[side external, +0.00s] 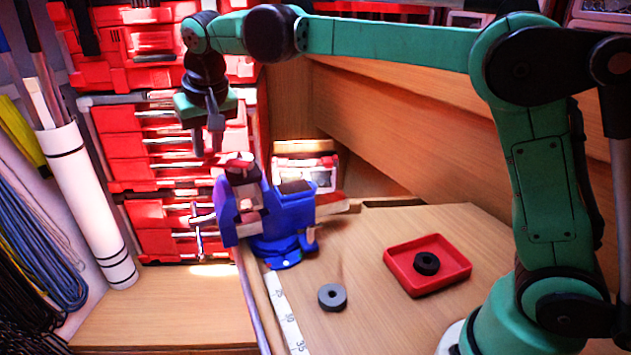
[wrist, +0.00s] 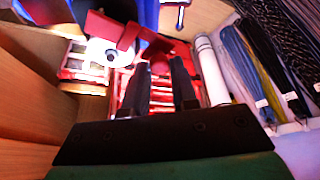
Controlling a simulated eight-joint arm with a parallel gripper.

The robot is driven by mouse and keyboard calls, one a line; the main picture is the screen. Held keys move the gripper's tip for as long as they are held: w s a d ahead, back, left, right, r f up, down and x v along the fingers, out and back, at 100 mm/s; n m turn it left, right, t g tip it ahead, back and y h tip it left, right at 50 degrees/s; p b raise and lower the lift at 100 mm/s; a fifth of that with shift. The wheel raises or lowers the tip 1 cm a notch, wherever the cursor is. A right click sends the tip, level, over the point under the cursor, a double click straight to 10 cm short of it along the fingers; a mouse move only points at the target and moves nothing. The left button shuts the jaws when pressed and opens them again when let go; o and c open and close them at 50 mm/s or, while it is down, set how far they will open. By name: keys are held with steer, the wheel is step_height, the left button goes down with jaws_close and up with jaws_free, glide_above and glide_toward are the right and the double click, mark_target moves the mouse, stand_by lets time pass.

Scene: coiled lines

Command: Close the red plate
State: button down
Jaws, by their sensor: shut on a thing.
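A small red plate (side external: 234,159) sits at the top of the blue vise (side external: 290,214), at its left end. My gripper (side external: 207,150) points down at the plate's left edge, and its fingertips meet it there. In the wrist view my gripper (wrist: 160,66) shows two dark fingers, a little apart, with a red piece between their tips. They are shut on what looks like the red plate. The exact contact is small and blurred, and the plate's far side is hard to make out.
A red tray (side external: 459,280) holding a black ring (side external: 427,263) lies on the wooden bench (side external: 375,320). A grey ring (side external: 332,297) lies near the vise. Red drawers (side external: 150,160) stand behind my gripper. A white tube (side external: 88,205) and coiled lines (side external: 50,255) are at left.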

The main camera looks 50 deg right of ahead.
steer(key=m, duration=0.1)
steer(key=d+m+h, duration=0.1)
steer(key=m, duration=0.1)
steer(key=shift+w+d+m, duration=0.25)
steer(key=shift+w+m, duration=0.15)
steer(key=d+m+g+h, duration=0.1)
steer(key=m, duration=0.1)
steer(key=shift+w+m, duration=0.1)
steer(key=shift+m, duration=0.2)
steer(key=m, duration=0.1)
steer(key=d+m+g+h, duration=0.1)
steer(key=m, duration=0.1)
steer(key=shift+d, duration=0.25)
steer(key=shift+d+m+g, duration=0.4)
steer(key=shift+m+g, duration=0.1)
steer(key=shift+m, duration=0.6)
steer(key=shift+s+d, duration=0.1)
steer(key=shift+s, duration=0.1)
steer(key=c, duration=0.7)
jaws_free()
